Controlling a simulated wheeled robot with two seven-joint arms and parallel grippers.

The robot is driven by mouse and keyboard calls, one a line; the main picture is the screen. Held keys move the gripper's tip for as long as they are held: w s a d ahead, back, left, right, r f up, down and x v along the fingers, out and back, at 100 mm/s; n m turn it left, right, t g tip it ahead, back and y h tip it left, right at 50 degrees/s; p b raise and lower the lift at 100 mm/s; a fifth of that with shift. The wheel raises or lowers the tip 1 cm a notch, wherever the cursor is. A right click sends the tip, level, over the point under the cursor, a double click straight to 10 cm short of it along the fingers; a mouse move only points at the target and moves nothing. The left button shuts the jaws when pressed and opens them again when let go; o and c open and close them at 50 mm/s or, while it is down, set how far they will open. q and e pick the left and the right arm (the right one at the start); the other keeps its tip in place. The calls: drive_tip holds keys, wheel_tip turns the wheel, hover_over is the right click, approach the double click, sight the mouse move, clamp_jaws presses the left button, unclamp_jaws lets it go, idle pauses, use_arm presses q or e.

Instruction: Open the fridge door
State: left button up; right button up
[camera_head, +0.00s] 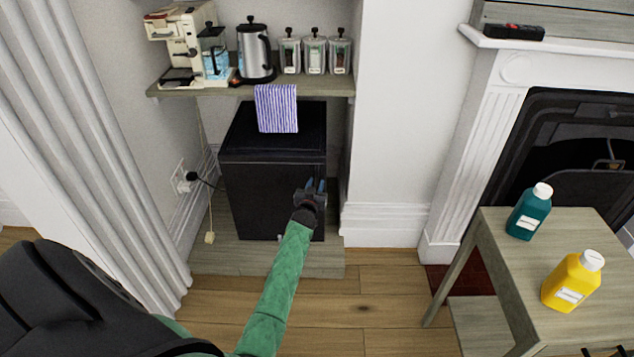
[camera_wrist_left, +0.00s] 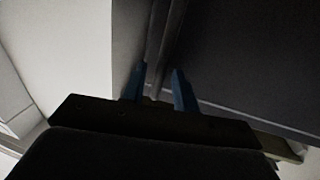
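The fridge (camera_head: 265,190) is a small black box on a low wooden base under the shelf. Its front door appears closed. The dark door front (camera_wrist_left: 255,65) fills the right side there. Contact between the fingers and the door cannot be told. My right gripper is not clearly in view.
The shelf holds a coffee machine, kettle and jars. A white wall pillar (camera_head: 388,130) is right of the fridge. A table (camera_head: 500,235) with two bottles stands right. Floor before the fridge is clear.

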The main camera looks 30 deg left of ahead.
use_arm(q)
drive_tip(key=shift+x, duration=1.05)
drive_tip(key=shift+c, duration=0.4)
clamp_jaws()
drive_tip(key=shift+s, duration=0.2)
